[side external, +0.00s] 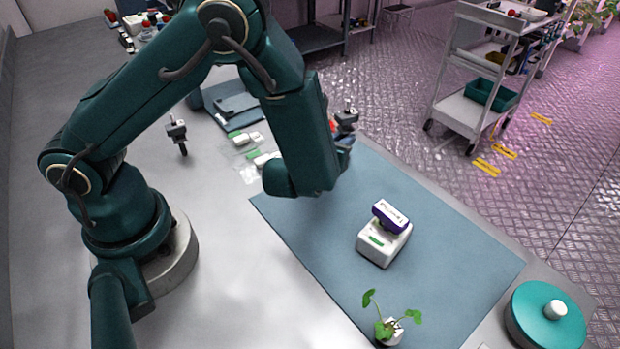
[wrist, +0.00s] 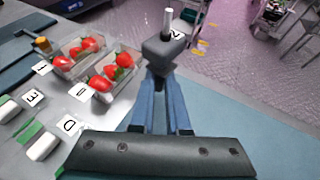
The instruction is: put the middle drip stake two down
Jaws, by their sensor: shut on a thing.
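My gripper (wrist: 160,95) is shut on a dark grey drip stake (wrist: 163,50), a block with a pale metal pin pointing up. The stake is held in the air; in the side view it shows small and partly hidden (side external: 348,114) beyond my arm, and the fingers are mostly hidden there.
A blue-grey mat (side external: 300,215) covers the front of the table. On it stand a white device with a purple top (side external: 378,249) and a small potted plant (side external: 390,332). A teal lidded pot (side external: 545,320) is at the right corner. White-and-green blocks (wrist: 42,146) lie at left.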

